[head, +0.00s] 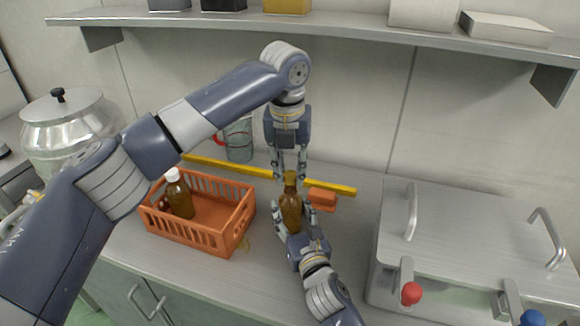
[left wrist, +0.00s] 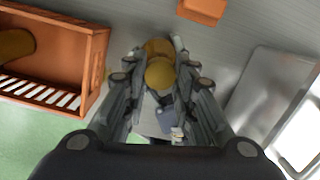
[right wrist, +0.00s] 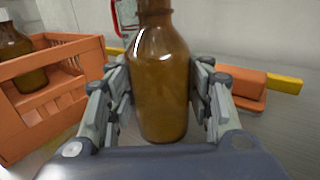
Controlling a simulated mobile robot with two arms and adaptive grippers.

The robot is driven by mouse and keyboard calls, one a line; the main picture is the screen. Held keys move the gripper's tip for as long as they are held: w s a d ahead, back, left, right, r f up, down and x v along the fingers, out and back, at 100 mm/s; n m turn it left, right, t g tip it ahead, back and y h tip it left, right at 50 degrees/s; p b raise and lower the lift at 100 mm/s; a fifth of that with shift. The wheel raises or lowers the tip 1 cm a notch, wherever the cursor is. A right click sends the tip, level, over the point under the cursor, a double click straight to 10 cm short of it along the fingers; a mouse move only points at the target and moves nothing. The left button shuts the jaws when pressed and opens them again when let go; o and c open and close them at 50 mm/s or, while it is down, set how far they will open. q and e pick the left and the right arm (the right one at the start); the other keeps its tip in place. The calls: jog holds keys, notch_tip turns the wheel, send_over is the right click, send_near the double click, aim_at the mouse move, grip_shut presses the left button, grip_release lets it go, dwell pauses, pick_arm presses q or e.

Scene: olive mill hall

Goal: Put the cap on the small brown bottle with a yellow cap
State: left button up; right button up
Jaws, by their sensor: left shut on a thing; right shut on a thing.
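The small brown bottle (head: 291,208) stands upright on the counter. My right gripper (head: 292,212) is shut around its body; the right wrist view shows the bottle (right wrist: 160,90) between the fingers, its top cut off by the frame. My left gripper (head: 289,174) points down from above and is shut on the yellow cap (head: 290,177), at the bottle's neck. In the left wrist view the cap (left wrist: 160,73) lies between the fingertips, overlapping the brown bottle (left wrist: 157,46) behind it. I cannot tell whether the cap touches the neck or sits on it.
An orange crate (head: 190,234) with a white-capped brown bottle (head: 179,196) stands at left. Behind are a glass jug (head: 239,140), a yellow bar (head: 230,170) and orange blocks (head: 322,197). A metal-lidded unit (head: 470,240) is at right. A shelf (head: 330,22) hangs above.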

pick_arm(q)
jog(key=shift+f, duration=0.65)
jog(key=shift+f, duration=0.55)
jog(key=m, duration=0.6)
jog(key=shift+m+h, duration=0.3)
jog(key=shift+m, duration=0.1)
jog(key=o, duration=0.7)
jog(key=shift+r, duration=2.25)
